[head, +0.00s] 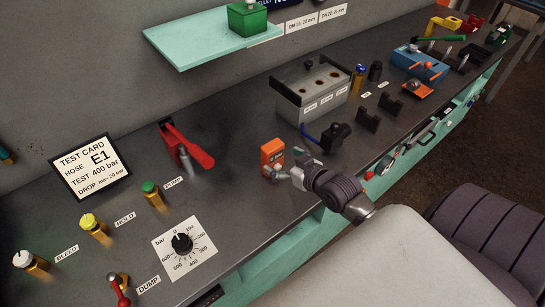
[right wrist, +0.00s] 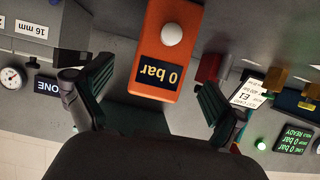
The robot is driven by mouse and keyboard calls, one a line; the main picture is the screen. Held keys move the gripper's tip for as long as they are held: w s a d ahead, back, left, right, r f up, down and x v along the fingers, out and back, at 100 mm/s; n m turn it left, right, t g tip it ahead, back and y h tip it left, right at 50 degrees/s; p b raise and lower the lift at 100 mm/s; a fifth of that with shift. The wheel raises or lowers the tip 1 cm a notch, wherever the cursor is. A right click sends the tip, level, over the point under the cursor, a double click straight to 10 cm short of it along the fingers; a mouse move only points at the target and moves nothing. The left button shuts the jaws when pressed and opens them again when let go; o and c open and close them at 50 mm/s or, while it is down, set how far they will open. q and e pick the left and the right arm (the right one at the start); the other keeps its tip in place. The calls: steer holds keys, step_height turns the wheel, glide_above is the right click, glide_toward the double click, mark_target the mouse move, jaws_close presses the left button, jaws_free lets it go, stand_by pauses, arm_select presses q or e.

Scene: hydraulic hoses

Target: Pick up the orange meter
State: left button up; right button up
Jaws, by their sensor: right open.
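The orange meter (head: 272,152) stands on the grey bench near its front edge, right of the red-handled lever. In the right wrist view the meter (right wrist: 167,25) appears upside down, with a dark "0 bar" display and a white round knob. My right gripper (head: 287,173) is at the meter's front right side. In the right wrist view its two dark green finger pads (right wrist: 158,95) are spread apart, one on each side of the meter's display end, with gaps visible. The gripper is open and holds nothing. My left gripper is not in view.
A black device (head: 335,137) with a blue cable and a grey box with holes (head: 311,90) stand to the right and behind. The red-handled lever (head: 188,145) is to the left. A pressure dial (head: 182,243) lies front left. Bare bench surrounds the meter's left side.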

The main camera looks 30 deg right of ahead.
mark_target(277, 157)
steer(key=p+x, duration=0.1)
steer(key=x, duration=0.4)
steer(key=shift+w+f, duration=0.1)
steer(key=shift+f, duration=0.1)
steer(key=shift+c, duration=1.3)
steer(key=c, duration=1.1)
steer(key=shift+r, duration=0.1)
steer(key=shift+c, duration=0.3)
